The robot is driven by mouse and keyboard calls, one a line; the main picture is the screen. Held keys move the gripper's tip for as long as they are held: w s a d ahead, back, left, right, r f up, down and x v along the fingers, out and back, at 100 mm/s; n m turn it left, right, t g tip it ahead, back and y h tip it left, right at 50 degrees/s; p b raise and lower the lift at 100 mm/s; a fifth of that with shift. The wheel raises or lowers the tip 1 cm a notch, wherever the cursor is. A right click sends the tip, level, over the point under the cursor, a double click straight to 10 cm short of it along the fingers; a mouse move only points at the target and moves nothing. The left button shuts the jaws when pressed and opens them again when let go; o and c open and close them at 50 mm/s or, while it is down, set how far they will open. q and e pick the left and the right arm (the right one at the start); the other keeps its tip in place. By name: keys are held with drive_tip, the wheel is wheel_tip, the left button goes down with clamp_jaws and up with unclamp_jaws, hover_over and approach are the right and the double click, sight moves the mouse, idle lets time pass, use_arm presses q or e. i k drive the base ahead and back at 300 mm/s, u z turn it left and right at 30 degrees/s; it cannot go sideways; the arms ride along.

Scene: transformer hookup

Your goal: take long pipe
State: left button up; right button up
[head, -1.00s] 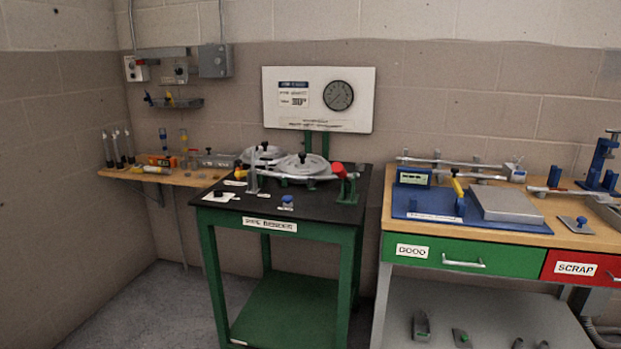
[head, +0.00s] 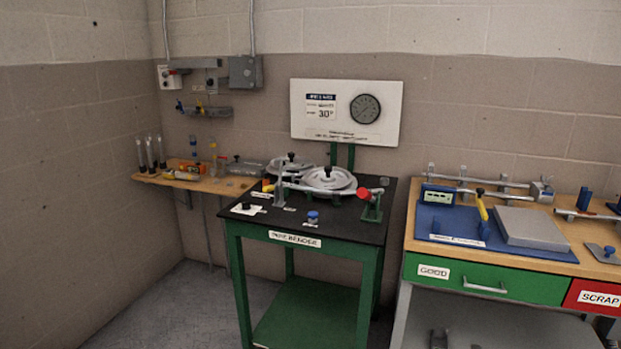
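Neither of my grippers shows in the head view. A long grey pipe (head: 496,183) lies along the back of the wooden bench at right, across small supports. Another grey pipe (head: 308,188) lies across the front of the pipe bender (head: 328,178), on the black-topped green table, with a red-ended part at its right. Part of a further grey pipe (head: 585,215) shows at the right edge of the bench. I cannot tell which of these is the long pipe of the task.
A blue mat (head: 466,226) with a grey plate (head: 531,228) covers the bench front, above a green drawer (head: 530,284) and a red one (head: 597,297). A small wooden shelf (head: 205,184) holds bottles at left. Floor (head: 200,310) is clear left of the green table.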

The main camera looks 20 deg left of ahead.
sight(292, 186)
drive_tip(key=u, duration=1.95)
drive_tip(key=i, duration=3.15)
drive_tip(key=u, duration=1)
drive_tip(key=i, duration=0.65)
drive_tip(key=z, duration=1.8)
